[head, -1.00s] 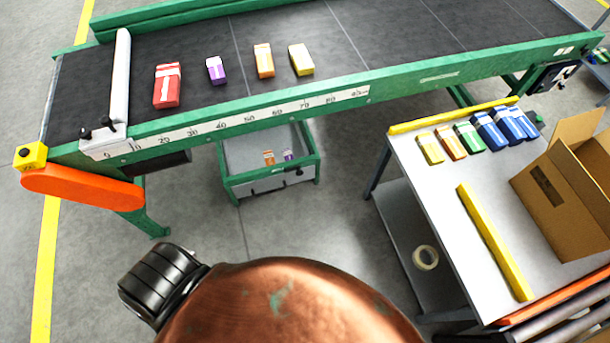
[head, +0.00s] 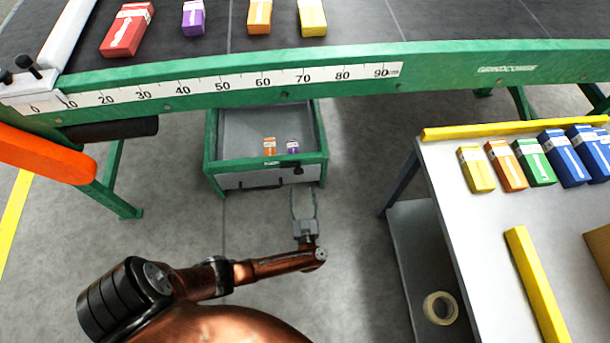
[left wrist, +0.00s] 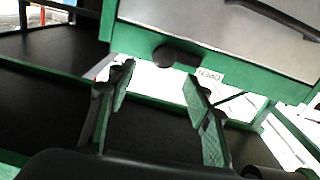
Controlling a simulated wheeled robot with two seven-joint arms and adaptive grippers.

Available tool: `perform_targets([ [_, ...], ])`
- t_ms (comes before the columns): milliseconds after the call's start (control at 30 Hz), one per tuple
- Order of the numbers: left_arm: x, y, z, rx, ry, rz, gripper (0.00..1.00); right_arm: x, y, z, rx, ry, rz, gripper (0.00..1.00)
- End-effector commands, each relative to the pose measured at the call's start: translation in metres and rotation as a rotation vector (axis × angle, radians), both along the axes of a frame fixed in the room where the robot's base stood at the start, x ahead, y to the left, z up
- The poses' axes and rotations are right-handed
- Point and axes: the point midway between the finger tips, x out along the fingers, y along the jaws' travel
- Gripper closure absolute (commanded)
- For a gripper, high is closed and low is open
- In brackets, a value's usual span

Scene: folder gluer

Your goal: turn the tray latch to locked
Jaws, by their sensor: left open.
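The tray (head: 212,150) has a green frame and a pale front panel, and it sits under the conveyor. A small dark latch (head: 298,170) is at the right of its front. In the left wrist view the black latch knob (left wrist: 172,57) is on the tray's green edge, beside an upside-down label (left wrist: 209,74) that appears to read OPEN. My left gripper (head: 304,195) is open and empty just in front of the tray, below the latch. In the left wrist view its two fingers (left wrist: 160,95) stand apart, with the knob beyond them and not touched. My right gripper is out of view.
The green conveyor rail (head: 240,85) with a scale runs above the tray. Small orange and purple boxes (head: 270,146) lie in the tray. A grey table (head: 480,230) with several coloured boxes and a yellow bar stands at the right. The floor before the tray is clear.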

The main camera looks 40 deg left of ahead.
Motion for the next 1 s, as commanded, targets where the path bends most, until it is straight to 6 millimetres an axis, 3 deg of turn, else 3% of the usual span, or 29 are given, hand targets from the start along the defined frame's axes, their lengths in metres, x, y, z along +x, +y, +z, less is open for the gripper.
perform_targets([
  [600,0.044,0.058,-0.003,0.005,0.008,0.026,0.54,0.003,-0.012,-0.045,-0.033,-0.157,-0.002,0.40],
  [1000,0.049,0.062,-0.001,0.003,0.006,0.026,0.54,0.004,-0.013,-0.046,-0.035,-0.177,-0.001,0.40],
])
